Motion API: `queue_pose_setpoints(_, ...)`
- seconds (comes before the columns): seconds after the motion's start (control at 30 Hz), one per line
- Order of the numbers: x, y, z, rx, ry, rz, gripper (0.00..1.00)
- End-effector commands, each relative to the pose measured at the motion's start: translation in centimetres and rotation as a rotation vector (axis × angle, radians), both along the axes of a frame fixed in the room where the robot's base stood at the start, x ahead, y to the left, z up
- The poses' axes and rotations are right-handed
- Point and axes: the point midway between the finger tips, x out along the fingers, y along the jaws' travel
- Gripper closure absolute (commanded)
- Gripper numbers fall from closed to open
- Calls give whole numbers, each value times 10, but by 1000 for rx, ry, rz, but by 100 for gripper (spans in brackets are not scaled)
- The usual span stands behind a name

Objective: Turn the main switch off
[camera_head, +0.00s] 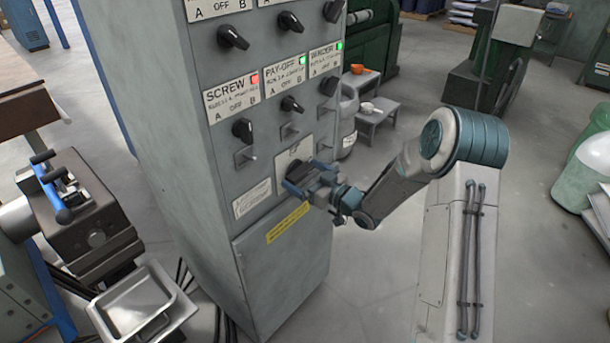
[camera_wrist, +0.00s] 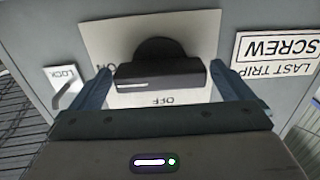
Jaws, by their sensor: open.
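The main switch, a black rotary knob (camera_wrist: 158,74) on a pale plate (camera_wrist: 108,35), fills the middle of the wrist view, which shows its lettering upside down. OFF is printed below the knob; ON is partly hidden at its left. The knob's bar lies across the picture, with a white line toward its left end, on the ON side. My gripper (camera_wrist: 161,70) is open, one finger on each side of the knob; I cannot tell whether they touch it. In the head view, my gripper (camera_head: 302,184) is at the cabinet front, by the switch plate (camera_head: 294,152).
The grey cabinet (camera_head: 150,110) carries several other black knobs above, including SCREW (camera_head: 242,129) and PAY-OFF (camera_head: 291,104). A lock tab (camera_wrist: 66,84) and a LAST TRIP SCREW label (camera_wrist: 278,60) flank the switch.

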Motion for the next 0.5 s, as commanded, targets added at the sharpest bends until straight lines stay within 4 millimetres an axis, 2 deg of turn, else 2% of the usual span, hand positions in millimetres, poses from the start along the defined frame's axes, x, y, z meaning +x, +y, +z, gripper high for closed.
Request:
queue_pose_setpoints(0.23, 0, 1, 0, 0, 0, 0, 0)
queue_pose_setpoints(0.27, 0, 1, 0, 0, 0, 0, 6)
queue_pose_setpoints(0.3, 0, 1, 0, 0, 0, 1, 17)
queue_pose_setpoints(0.4, 0, 1, 0, 0, 0, 1, 39)
queue_pose_setpoints(0.5, 0, 1, 0, 0, 0, 1, 39)
